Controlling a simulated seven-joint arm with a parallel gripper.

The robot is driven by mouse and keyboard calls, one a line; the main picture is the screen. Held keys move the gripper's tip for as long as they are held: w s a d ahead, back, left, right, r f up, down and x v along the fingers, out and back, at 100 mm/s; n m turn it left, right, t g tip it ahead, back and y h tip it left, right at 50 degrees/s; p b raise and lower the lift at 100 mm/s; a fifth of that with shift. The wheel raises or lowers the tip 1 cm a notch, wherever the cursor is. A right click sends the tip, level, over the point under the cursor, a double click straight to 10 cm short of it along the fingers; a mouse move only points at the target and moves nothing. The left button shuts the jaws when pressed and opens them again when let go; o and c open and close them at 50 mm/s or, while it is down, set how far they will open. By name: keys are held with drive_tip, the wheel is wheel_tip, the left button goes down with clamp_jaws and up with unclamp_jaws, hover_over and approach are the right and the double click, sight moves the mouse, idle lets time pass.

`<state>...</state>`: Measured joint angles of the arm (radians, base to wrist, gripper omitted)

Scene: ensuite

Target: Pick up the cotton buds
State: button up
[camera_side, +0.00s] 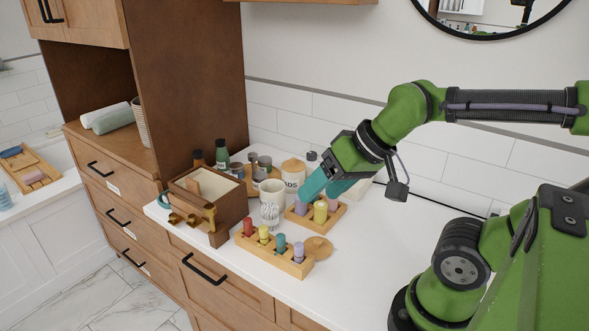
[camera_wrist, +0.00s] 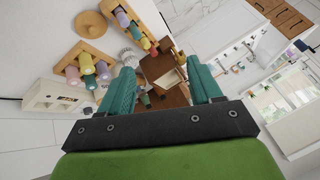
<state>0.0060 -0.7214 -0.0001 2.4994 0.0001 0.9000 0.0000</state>
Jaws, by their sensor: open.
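A clear glass (camera_side: 272,212) with white sticks in it, which look like the cotton buds, stands on the white counter beside the wooden box. Behind it is a white jar (camera_side: 292,184) with a wooden lid, its label partly hidden and ending in "DS". In the wrist view, a white ribbed shape (camera_wrist: 129,58) near the left finger may be the glass of buds; I cannot be sure. My gripper (camera_side: 317,192) has teal fingers, open and empty, above the back peg rack and to the right of the glass. Both fingers also show in the wrist view (camera_wrist: 163,78).
A front wooden rack (camera_side: 268,256) holds coloured pegs; a back rack (camera_side: 297,218) stands below my gripper. A round wooden disc (camera_side: 319,248) lies between them. A wooden box (camera_side: 228,211) and bottles (camera_side: 221,154) crowd the left. The counter's right front (camera_side: 350,295) is clear.

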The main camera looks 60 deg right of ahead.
drive_tip(key=w+d+f+g+h, duration=0.1)
drive_tip(key=w+d+g, duration=0.1)
drive_tip(key=w, duration=0.3)
drive_tip(key=w+d+f+g, duration=0.2)
drive_tip(key=w, duration=0.4)
drive_tip(key=g+h, duration=0.1)
drive_tip(key=g, duration=0.2)
hover_over(270, 209)
wheel_tip(270, 209, down, 4)
drive_tip(key=r, duration=0.1)
drive_tip(key=shift+n, duration=0.4)
drive_tip(key=f, duration=1.2)
drive_tip(key=shift+w, duration=0.2)
drive_tip(key=f, duration=0.5)
drive_tip(key=shift+s+f, duration=0.1)
drive_tip(key=shift+s, duration=0.1)
drive_tip(key=c, duration=0.8)
